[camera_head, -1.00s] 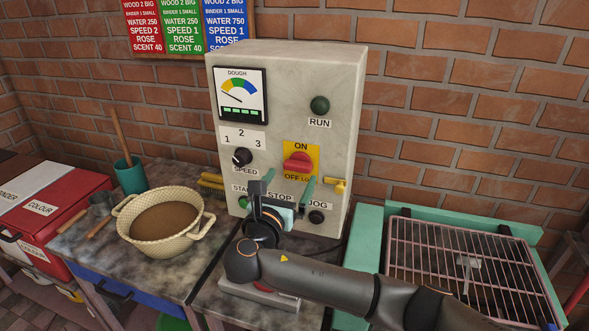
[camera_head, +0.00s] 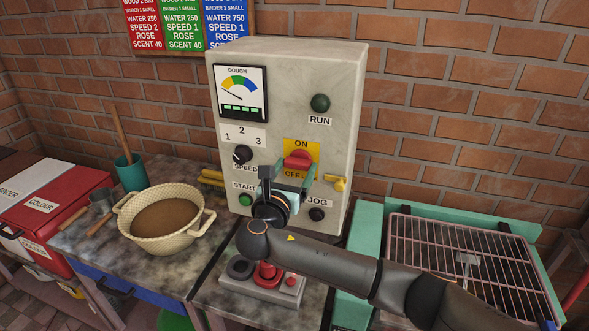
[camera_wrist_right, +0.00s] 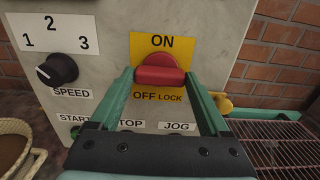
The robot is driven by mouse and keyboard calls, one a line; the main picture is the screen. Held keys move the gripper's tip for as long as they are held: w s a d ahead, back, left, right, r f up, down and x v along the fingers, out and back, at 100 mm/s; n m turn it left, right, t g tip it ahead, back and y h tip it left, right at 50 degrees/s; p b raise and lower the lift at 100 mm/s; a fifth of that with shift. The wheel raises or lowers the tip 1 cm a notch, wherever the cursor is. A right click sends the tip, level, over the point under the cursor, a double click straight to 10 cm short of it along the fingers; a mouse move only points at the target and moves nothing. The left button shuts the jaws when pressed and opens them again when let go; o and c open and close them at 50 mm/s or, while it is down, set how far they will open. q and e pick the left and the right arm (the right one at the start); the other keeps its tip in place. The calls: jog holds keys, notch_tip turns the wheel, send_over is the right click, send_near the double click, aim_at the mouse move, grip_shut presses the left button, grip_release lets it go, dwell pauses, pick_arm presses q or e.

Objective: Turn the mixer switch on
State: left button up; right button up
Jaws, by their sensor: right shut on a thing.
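The mixer switch is a red rotary handle (camera_head: 298,158) on a yellow plate marked ON above and OFF below, on the front of the grey control box (camera_head: 335,70). It also shows in the right wrist view (camera_wrist_right: 158,70), its handle lying about level across the plate. My right gripper (camera_head: 296,173) reaches up from below, with its green fingers (camera_wrist_right: 160,80) on the left and right sides of the red handle, closed on it. The far ends of the fingers are beside the handle. My left gripper is not in view.
The speed knob (camera_head: 242,155) and green start button (camera_head: 246,199) are left of my gripper; the black jog button (camera_head: 317,214) is below right.

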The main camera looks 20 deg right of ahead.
jog(key=c, duration=0.5)
